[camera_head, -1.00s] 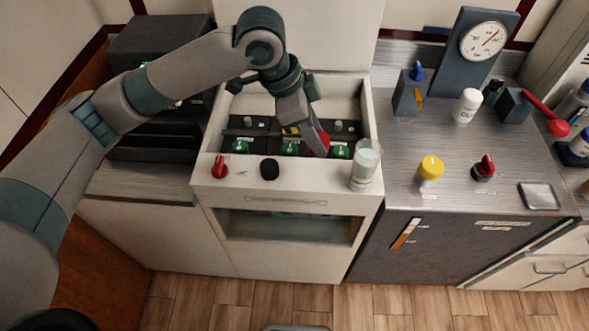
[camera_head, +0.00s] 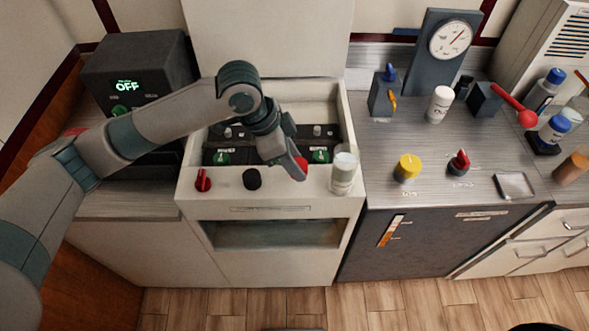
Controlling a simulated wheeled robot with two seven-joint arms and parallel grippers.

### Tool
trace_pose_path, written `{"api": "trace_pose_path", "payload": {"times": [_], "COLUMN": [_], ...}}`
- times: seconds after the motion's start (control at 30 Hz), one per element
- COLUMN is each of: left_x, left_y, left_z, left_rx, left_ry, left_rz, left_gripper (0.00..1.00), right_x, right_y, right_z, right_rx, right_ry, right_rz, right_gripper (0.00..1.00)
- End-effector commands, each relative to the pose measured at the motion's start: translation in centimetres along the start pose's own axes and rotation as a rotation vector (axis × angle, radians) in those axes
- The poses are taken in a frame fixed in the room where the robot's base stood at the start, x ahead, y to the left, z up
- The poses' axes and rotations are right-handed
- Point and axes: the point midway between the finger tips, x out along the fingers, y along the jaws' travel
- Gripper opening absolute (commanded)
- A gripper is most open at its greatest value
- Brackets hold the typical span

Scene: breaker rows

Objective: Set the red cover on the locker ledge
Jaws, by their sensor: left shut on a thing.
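My left gripper (camera_head: 299,174) reaches over the white locker from the left and is shut on the red cover (camera_head: 301,164). Only a small red part of the cover shows; the fingers hide the rest. The gripper points down at the locker ledge (camera_head: 275,189), the flat white front strip, between a black knob and a glass. I cannot tell whether the cover touches the ledge. My right gripper is not in view.
A metal counter (camera_head: 430,150) with a yellow knob (camera_head: 407,168) is right.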

Motion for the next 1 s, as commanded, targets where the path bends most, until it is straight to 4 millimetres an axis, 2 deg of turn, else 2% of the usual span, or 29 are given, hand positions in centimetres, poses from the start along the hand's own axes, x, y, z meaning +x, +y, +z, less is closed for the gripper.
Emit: {"api": "trace_pose_path", "payload": {"times": [0.17,0.5,0.93,0.97,1.0], "left_x": [0.2,3.2,3.7,3.7,3.7], "left_y": [0.0,0.0,0.0,0.0,0.0], "left_z": [0.1,1.4,1.6,1.6,1.6], "left_rx": [-0.001,-0.001,-0.001,-0.001,0.0], "left_ry": [0.0,-0.001,0.0,0.0,0.0], "left_rz": [0.001,0.001,0.0,0.0,0.0], "left_gripper": [0.12,0.12,0.12,0.36,0.46], "right_x": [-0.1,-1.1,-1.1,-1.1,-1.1], "right_y": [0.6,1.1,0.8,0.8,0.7], "right_z": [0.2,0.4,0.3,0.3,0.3], "right_rx": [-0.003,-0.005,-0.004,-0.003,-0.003], "right_ry": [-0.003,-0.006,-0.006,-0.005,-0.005], "right_rz": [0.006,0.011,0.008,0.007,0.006], "right_gripper": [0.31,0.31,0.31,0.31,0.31]}}
